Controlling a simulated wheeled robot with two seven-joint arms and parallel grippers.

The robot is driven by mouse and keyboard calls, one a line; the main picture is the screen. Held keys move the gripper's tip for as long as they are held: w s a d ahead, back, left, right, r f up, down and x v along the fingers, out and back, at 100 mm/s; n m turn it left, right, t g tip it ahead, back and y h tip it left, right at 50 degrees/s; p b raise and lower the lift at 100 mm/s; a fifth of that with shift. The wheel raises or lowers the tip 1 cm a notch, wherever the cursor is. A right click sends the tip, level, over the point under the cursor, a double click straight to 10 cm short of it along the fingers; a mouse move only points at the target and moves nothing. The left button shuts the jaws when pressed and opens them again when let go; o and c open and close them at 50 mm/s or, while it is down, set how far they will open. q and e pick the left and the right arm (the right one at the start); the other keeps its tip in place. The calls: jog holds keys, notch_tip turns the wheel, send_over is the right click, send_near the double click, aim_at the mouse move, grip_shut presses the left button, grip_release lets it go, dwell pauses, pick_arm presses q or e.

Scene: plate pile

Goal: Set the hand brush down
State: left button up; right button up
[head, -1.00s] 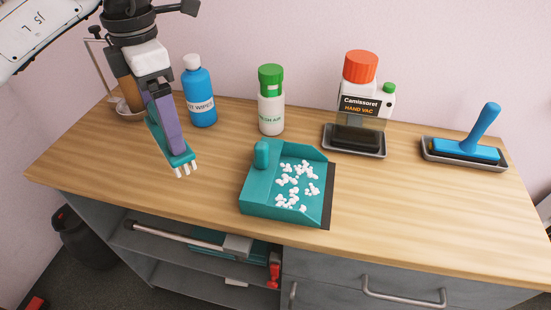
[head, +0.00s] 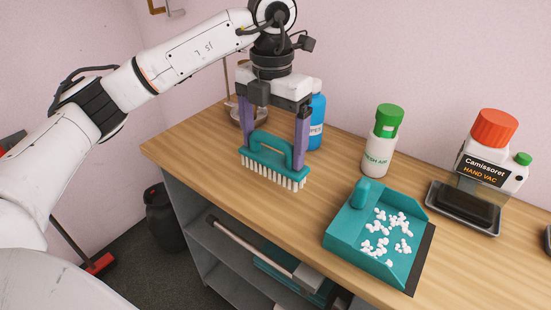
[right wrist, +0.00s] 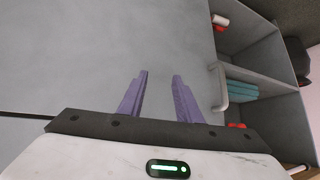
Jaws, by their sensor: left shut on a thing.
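The hand brush (head: 276,169) is teal with white bristles pointing down. It is in the head view, at the left part of the wooden worktop. My left gripper (head: 274,140) is shut on the brush, its purple fingers at either side of the handle. The bristles are at or just above the worktop; I cannot tell if they touch. My right gripper (right wrist: 160,95) shows only in the right wrist view, its two purple fingers apart with nothing between them, facing a grey cabinet front.
A teal dustpan (head: 345,236) with white bits lies right of the brush on the worktop (head: 210,145). A blue bottle (head: 317,128) stands close behind the gripper. A green-capped bottle (head: 380,145) and a hand vac (head: 485,160) stand farther right. Bare wood lies between brush and dustpan.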

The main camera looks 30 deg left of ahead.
aim_at(273, 157)
pick_arm(q)
jog(key=shift+f, duration=1.9)
jog(key=shift+f, duration=0.2)
jog(key=o, duration=0.8)
notch_tip(273, 157, up, 12)
jog(key=shift+r+p, duration=0.2)
jog(key=shift+p, duration=0.4)
